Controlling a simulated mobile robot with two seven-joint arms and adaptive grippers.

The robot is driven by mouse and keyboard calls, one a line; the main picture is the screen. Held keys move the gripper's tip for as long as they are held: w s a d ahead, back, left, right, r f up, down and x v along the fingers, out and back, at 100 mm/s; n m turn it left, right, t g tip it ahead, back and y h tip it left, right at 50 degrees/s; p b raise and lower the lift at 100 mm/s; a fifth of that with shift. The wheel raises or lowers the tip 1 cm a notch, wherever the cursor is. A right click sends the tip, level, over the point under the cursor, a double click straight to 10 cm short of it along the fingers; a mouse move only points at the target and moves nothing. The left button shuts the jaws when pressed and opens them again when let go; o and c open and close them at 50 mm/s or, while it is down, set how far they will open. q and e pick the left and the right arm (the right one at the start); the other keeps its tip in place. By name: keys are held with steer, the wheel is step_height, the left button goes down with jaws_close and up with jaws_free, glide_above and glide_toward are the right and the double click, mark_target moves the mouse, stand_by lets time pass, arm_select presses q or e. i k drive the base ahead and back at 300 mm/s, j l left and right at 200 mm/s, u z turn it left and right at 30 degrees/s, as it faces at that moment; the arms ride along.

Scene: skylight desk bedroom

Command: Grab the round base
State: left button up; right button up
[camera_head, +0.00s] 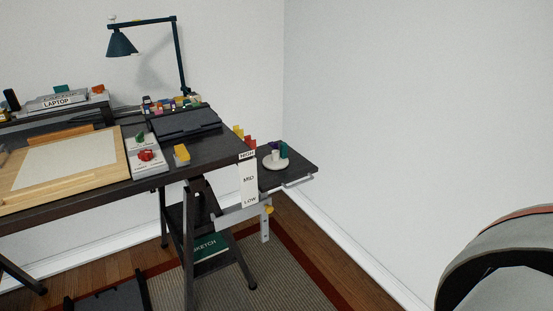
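A white round base (277,165) sits on the small dark side shelf at the right end of the desk. On it stand a white upright piece, a dark green piece and a purple piece. The base appears to rest flat, a little in from the shelf's edges. Neither of my grippers shows in the head view.
The side shelf (297,170) has a metal handle along its front. A HIGH, MID, LOW sign (248,180) stands beside it. The desk holds a drawing board (70,165), a switch panel and a lamp (122,43). A grey curved chair-like object (500,245) is at right.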

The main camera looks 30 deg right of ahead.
mark_target(278, 160)
steer(key=i, duration=0.3)
steer(key=i+z, duration=0.1)
steer(key=z, duration=0.4)
steer(key=i+z, duration=0.15)
steer(key=z, duration=0.3)
